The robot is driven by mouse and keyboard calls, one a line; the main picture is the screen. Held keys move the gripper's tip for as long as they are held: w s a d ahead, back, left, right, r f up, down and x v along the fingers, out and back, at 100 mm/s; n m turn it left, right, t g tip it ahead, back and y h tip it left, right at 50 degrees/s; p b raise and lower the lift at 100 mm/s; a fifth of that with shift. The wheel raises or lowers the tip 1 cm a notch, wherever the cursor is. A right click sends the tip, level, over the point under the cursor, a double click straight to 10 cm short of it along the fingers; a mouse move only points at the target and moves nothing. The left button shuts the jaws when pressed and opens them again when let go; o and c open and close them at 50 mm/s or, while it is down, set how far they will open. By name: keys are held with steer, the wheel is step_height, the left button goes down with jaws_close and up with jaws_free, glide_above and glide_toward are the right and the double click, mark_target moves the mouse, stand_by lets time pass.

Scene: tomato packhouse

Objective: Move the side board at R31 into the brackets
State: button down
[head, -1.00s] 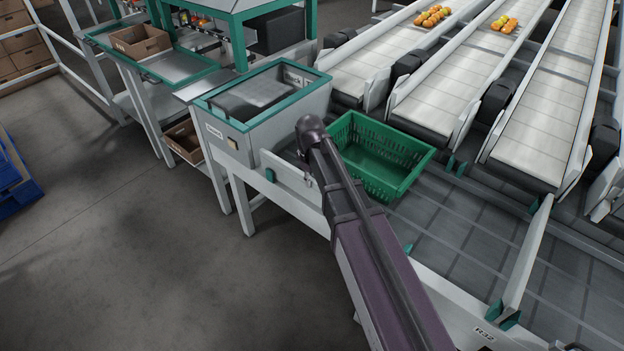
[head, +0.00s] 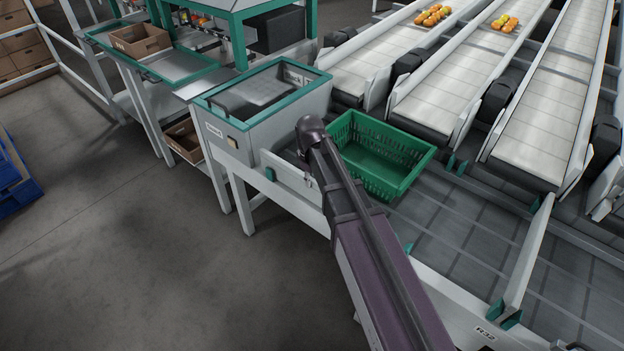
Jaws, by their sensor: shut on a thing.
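The white side board (head: 284,171) stands on edge along the near side of the grey roller bed, beside the white bin housing. A small green bracket (head: 270,174) shows at its left part. My gripper (head: 310,183) is mostly hidden behind my dark arm; only a small grey part shows at the board's right end, where it is shut on the board. Another green bracket (head: 408,248) shows on the near edge, right of my arm. The board's right end and its lower edge there are hidden, so I cannot tell how it sits in the brackets.
A green crate (head: 388,160) stands on the roller bed just right of my arm. A second white board (head: 527,255) stands across the bed near the R32 label (head: 485,333). Conveyor lanes (head: 440,97) lie beyond. The floor (head: 130,240) at left is clear.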

steer(key=shift+f+b, duration=0.35)
steer(key=shift+c, duration=2.3)
jaws_free()
steer(key=shift+c, duration=0.2)
steer(key=shift+c, duration=1.4)
steer(key=shift+r, duration=0.15)
steer(key=shift+r+p, duration=3.9)
steer(key=shift+p, duration=0.15)
